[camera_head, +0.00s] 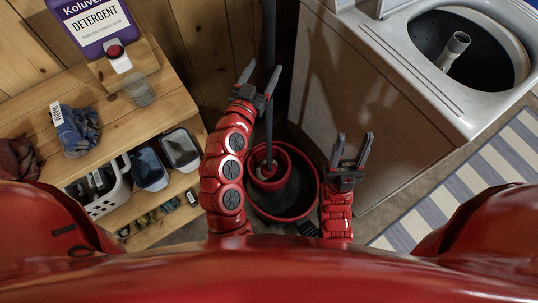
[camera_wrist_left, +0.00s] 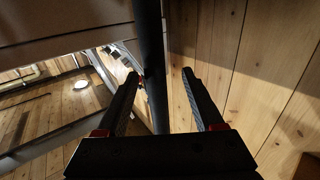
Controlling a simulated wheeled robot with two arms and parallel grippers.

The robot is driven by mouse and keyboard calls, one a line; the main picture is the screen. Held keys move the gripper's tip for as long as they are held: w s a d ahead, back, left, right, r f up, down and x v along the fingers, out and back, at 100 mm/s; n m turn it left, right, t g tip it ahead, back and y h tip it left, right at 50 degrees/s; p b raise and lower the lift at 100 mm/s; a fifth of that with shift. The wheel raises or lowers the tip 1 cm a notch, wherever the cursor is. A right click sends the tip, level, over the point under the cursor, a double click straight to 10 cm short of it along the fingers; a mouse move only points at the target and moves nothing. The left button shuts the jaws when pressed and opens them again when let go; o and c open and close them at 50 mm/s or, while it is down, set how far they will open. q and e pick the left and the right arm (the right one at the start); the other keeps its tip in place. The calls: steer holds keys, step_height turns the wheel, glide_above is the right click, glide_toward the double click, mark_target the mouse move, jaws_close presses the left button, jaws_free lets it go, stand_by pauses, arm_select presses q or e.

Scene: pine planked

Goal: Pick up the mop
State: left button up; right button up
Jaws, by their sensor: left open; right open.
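The mop (camera_head: 269,30) stands upright, its dark pole running down into a red bucket (camera_head: 315,168) on the floor. The mop's lower end shows inside the bucket, partly hidden by my left arm. My left gripper (camera_head: 262,72) is open at the pole, with a finger to either side of it in the head view. In the left wrist view the dark pole (camera_wrist_left: 151,50) runs between the open fingers (camera_wrist_left: 160,72), closer to the left finger. It does not look clamped. My right gripper (camera_head: 353,138) is open and empty, to the right of the bucket.
A wooden shelf unit (camera_head: 100,105) on the left holds a detergent bottle (camera_head: 92,22), cloths, a basket (camera_head: 108,190) and bins. A planked wall is behind.

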arm_select(q)
steer(key=x, duration=0.1)
steer(key=p+x, duration=0.1)
steer(key=x, duration=0.3)
steer(key=shift+s+d+r, duration=0.1)
steer(key=shift+d+r, duration=0.1)
steer(key=shift+d, duration=0.05)
steer(key=shift+w+d, duration=0.1)
steer(key=shift+w, duration=0.2)
jaws_close()
